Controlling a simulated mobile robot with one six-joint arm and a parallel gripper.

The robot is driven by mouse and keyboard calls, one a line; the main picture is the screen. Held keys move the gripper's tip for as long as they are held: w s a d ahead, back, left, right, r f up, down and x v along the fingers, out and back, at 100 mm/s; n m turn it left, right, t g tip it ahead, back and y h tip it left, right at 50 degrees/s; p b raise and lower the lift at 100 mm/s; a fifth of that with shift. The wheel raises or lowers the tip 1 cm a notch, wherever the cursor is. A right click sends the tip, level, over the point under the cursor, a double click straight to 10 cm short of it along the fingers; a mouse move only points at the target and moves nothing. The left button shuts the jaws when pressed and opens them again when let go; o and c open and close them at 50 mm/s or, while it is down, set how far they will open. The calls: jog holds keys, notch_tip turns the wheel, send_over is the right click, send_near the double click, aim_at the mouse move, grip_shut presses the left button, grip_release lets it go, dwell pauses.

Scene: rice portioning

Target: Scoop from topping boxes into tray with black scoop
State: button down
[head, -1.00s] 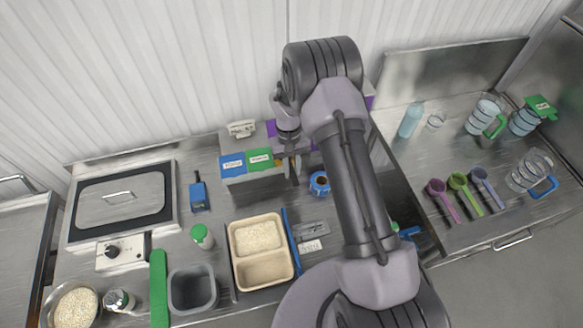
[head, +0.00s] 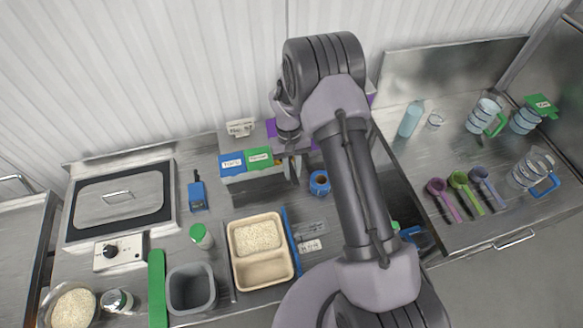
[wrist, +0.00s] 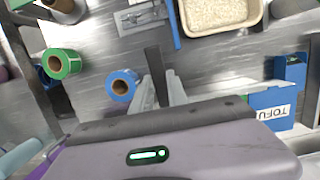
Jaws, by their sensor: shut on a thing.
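Two topping boxes stand at the back in the head view, one with a blue label (head: 232,161) and one with a green label (head: 259,157). The blue one shows in the wrist view (wrist: 270,112), marked "TOFU". My gripper (head: 291,172) is just right of the boxes; in the wrist view (wrist: 160,85) its fingers are shut on a dark, narrow piece, likely the black scoop's handle (wrist: 154,62). The scoop's bowl cannot be made out. The beige tray (head: 263,289) is in front, with rice in its rear compartment and an empty front one.
A blue tape roll (head: 320,182) stands close to my gripper, right of it. A green roll (wrist: 62,63) lies beyond it. A green-capped bottle (head: 201,236), a grey tub (head: 191,289) and a rice bowl (head: 74,308) are at left. Coloured scoops (head: 465,193) lie on the right counter.

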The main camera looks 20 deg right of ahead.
jog(key=p+v, duration=0.1)
jog(key=v, duration=0.1)
jog(key=s+p+v, duration=0.1)
jog(key=p+v, duration=0.1)
jog(key=v, duration=0.1)
jog(key=p+v, duration=0.1)
jog(key=v, duration=0.2)
jog(key=shift+s+r, duration=0.15)
jog(key=shift+s, duration=0.25)
